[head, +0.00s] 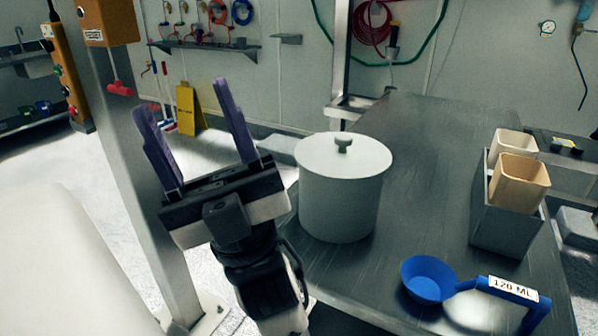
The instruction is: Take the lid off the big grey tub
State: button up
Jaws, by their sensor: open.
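The big grey tub (338,208) stands upright on the near left part of the metal table. Its pale lid (322,158) sits on top, with a small dark grey knob (343,143) in the middle. My gripper (182,112) is to the left of the tub, with its two purple fingers pointing up and spread wide apart. It is open and empty, and does not touch the tub or the lid.
The metal table (425,150) has free room behind and right of the tub. A blue scoop (428,279) lies at the front. A grey box (505,222) with beige containers (519,182) stands at the right. A metal post (130,150) rises left of my gripper.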

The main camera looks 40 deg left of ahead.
aim_at(346, 156)
jog(key=u, duration=0.9)
jog(key=j+z, duration=0.55)
jog(key=z, duration=0.3)
jog(key=k+j+z, duration=0.15)
jog(key=j, duration=0.25)
jog(key=k+j+z, duration=0.15)
jog(key=k+j, duration=0.3)
jog(key=j, duration=0.15)
jog(key=k+j, duration=0.15)
jog(key=j, duration=0.15)
jog(key=k+j, duration=0.15)
jog(key=j, duration=0.2)
jog(key=i, duration=1)
